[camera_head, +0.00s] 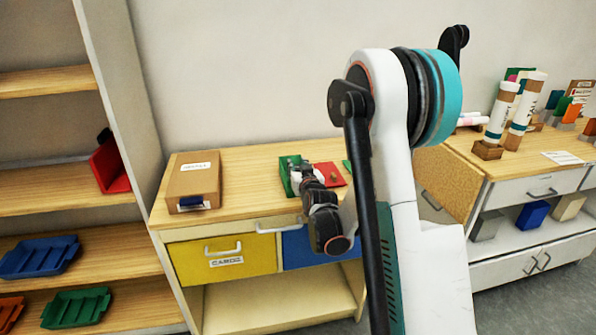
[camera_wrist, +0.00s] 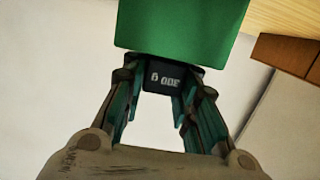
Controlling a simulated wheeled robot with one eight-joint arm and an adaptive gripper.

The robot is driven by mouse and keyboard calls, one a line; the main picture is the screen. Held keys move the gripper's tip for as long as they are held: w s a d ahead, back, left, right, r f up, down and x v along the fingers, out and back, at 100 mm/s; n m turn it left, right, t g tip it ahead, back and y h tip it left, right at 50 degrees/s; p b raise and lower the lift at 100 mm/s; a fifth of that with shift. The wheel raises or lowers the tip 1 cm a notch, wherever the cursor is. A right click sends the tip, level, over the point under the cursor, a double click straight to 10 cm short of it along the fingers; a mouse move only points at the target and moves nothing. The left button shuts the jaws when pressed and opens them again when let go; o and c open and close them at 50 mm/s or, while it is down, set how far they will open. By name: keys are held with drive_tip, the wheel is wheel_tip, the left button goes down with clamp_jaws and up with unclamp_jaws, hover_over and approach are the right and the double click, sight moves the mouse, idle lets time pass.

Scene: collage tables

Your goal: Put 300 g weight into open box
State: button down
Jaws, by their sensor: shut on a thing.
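The 300 g weight (camera_wrist: 162,78) is a small dark block with pale lettering, upside down in the wrist view. My gripper (camera_wrist: 160,88) is shut on it, with a finger on each side. A green box-like thing (camera_wrist: 182,30) fills the top middle of the wrist view, just beyond the weight; I cannot tell whether they touch. In the head view my gripper (camera_head: 299,172) is over the back of the wooden table, beside a green thing (camera_head: 286,180). The weight is not distinct there. I cannot make out an open box for certain.
A cardboard box (camera_head: 194,181) with a white label stands on the table (camera_head: 240,204) at the left. A red thing (camera_head: 331,174) lies right of my gripper. Shelves with coloured trays are at far left. Bare tabletop lies between the cardboard box and the green thing.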

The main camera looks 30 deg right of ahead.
drive_tip(key=shift+f, duration=0.5)
drive_tip(key=c, duration=1.3)
unclamp_jaws()
drive_tip(key=shift+r, duration=0.2)
drive_tip(key=shift+r+p+v, duration=0.15)
drive_tip(key=shift+p+v, duration=0.3)
drive_tip(key=shift+v, duration=2.6)
drive_tip(key=shift+r+p+v, duration=0.15)
drive_tip(key=shift+p+v, duration=0.3)
drive_tip(key=shift+v, duration=2.65)
drive_tip(key=shift+w, duration=0.1)
